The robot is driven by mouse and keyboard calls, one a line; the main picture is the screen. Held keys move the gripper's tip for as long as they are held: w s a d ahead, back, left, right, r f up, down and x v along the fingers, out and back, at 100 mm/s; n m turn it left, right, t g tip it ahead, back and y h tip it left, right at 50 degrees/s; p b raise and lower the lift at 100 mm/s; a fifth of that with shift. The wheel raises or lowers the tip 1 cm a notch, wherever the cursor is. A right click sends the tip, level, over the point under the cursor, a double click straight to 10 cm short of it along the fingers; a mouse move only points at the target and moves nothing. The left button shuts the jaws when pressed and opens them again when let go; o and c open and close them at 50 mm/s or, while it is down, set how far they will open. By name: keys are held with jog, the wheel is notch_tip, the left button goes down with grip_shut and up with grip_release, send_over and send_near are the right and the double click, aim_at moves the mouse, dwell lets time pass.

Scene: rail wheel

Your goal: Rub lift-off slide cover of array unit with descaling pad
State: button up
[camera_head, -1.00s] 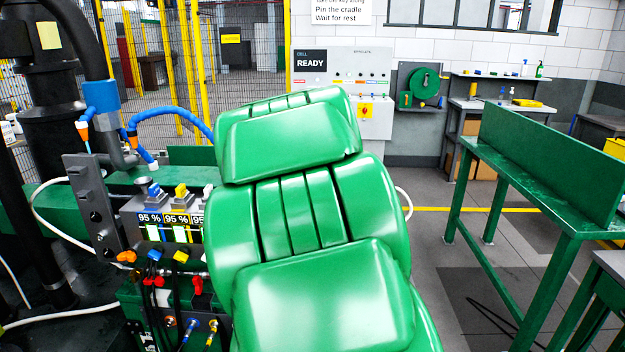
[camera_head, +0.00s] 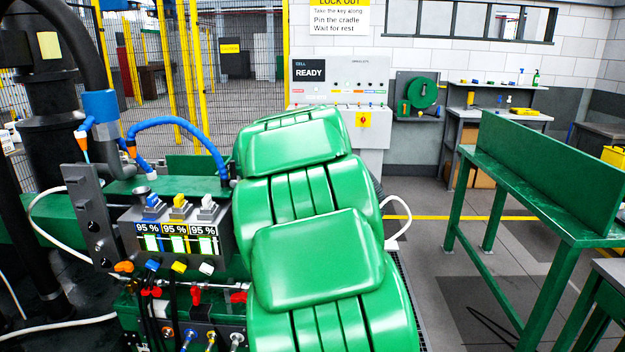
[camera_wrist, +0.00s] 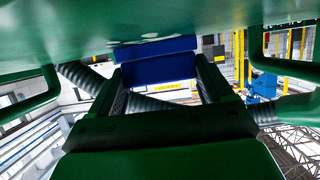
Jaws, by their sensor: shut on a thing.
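A grey unit with three lit "95 %" panels (camera_head: 175,228) stands left of centre in the head view, with blue, yellow and white fittings on top. It may be the array unit; I cannot make out which part is the lift-off slide cover. In the wrist view, my gripper (camera_wrist: 160,82) is shut on a blue block (camera_wrist: 158,69), which appears to be the descaling pad. The pad is apart from any surface I can identify. In the head view, my large green arm links hide the gripper and pad.
Blue hoses (camera_head: 165,123) arch behind the unit, and red, yellow and black fittings crowd its lower front. A dark column (camera_head: 55,130) stands at left. A green bench (camera_head: 525,190) is at right. Floor between my arm and the bench is open.

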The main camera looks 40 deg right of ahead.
jog(key=shift+s+a, duration=3.45)
jog(key=shift+a, duration=0.55)
jog(key=shift+w+a, duration=0.25)
jog(key=shift+w, duration=0.05)
jog(key=shift+w+d, duration=3.6)
jog(key=shift+d, duration=0.1)
jog(key=shift+s+a, duration=3.65)
jog(key=shift+a, duration=0.05)
notch_tip(320, 180, up, 8)
